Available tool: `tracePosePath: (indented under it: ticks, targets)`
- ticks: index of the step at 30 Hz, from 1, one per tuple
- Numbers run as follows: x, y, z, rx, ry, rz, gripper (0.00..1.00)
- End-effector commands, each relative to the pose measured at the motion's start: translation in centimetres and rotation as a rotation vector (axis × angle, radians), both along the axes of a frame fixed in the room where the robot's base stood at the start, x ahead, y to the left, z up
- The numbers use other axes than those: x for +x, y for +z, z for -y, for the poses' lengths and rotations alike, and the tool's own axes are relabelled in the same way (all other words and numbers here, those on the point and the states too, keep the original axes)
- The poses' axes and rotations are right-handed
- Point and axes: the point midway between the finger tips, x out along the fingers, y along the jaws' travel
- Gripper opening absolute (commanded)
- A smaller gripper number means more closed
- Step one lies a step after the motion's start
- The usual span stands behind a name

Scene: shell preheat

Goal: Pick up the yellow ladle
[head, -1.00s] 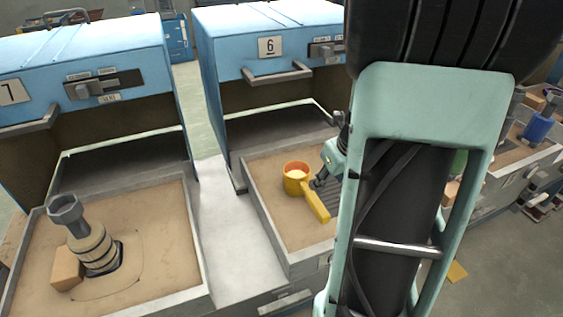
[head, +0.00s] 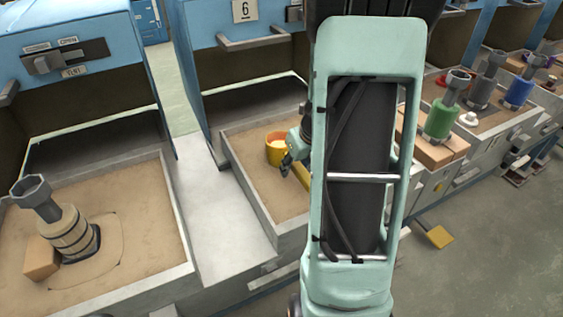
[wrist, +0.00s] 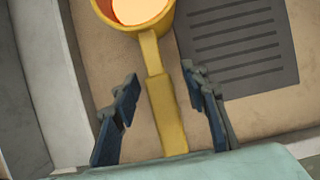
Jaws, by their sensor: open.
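The yellow ladle (head: 278,149) lies in the sand-coloured tray under the blue unit marked 6, partly hidden behind my arm in the head view. Its round cup holds something pale. In the wrist view the ladle's handle (wrist: 165,105) runs from the cup at the top down between my gripper's fingers. My gripper (wrist: 162,100) is open, with one finger on each side of the handle and a gap on both sides. In the head view my gripper (head: 293,160) is beside the cup, mostly hidden by my arm.
A grey slotted plate (wrist: 240,40) lies right of the handle. The tray's grey wall (wrist: 50,90) is on the left. A left tray holds a barrel-like piece (head: 72,235) and a tan block (head: 41,259). Green (head: 441,120) and blue (head: 518,93) pieces stand at right.

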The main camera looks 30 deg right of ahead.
Motion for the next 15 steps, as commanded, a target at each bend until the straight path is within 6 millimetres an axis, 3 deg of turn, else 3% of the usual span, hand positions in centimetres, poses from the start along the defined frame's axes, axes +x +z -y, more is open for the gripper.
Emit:
tracePosePath:
  ticks: [7,15]
  targets:
    - [0.13,-0.25,0.01,0.000,0.000,0.000,0.40]
    - [0.12,-0.23,0.01,0.000,0.000,0.000,0.10]
